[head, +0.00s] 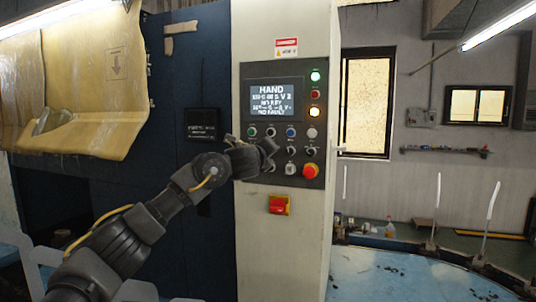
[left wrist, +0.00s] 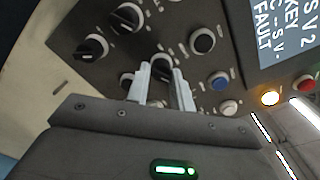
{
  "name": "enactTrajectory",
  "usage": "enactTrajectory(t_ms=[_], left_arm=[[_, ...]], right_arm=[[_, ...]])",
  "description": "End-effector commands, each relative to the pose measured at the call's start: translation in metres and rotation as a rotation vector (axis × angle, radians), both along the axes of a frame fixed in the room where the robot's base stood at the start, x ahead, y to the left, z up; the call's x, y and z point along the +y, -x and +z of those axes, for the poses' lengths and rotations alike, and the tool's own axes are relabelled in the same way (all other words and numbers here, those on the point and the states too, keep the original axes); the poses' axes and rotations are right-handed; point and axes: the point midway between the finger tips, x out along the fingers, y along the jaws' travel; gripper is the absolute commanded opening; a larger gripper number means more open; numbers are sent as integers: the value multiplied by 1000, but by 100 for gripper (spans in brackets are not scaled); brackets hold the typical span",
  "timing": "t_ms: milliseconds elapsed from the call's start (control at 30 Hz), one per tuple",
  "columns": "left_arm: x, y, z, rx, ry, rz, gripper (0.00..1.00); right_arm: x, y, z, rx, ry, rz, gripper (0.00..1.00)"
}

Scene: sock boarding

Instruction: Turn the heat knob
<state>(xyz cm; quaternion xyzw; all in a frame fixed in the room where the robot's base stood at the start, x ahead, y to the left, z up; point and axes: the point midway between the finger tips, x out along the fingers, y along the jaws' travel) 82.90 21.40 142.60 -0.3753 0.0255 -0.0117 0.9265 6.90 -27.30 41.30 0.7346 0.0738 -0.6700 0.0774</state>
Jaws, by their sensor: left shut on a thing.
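The control panel (head: 317,98) is on the pale machine column, with rows of buttons and knobs below a lit screen. My left gripper (head: 268,147) reaches the left part of the knob rows in the head view and covers some controls. In the left wrist view my left gripper's (left wrist: 163,92) two pale fingers are shut on a black knob (left wrist: 161,65), one on each side. Its label cannot be read, so I cannot tell if it is the heat knob. Two other black knobs, one upper (left wrist: 128,17) and one at left (left wrist: 91,47), are near. My right gripper is not in view.
A red emergency button (head: 310,171) sits at the panel's lower right. A red and yellow switch (head: 278,205) is below the panel. A blue button (left wrist: 218,80) is close to the fingers. A blue round table (head: 385,275) stands at right.

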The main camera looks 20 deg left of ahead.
Motion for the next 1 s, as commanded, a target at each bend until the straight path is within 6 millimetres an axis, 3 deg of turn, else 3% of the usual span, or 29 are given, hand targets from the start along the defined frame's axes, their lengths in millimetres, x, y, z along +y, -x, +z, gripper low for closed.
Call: enactTrajectory(t_ms=[67, 100, 267, 667, 1000], left_arm=[[0, 0, 1, -1, 0, -1, 0], [0, 0, 1, -1, 0, -1, 24], [0, 0, 1, -1, 0, -1, 43], [0, 9, -2, 0, 1, -1, 43], [2, 75, 1, -3, 2, -4, 43]], right_arm=[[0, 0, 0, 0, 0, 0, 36], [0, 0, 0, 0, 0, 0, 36], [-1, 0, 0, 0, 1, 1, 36], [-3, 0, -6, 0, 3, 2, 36], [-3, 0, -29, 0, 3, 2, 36]])
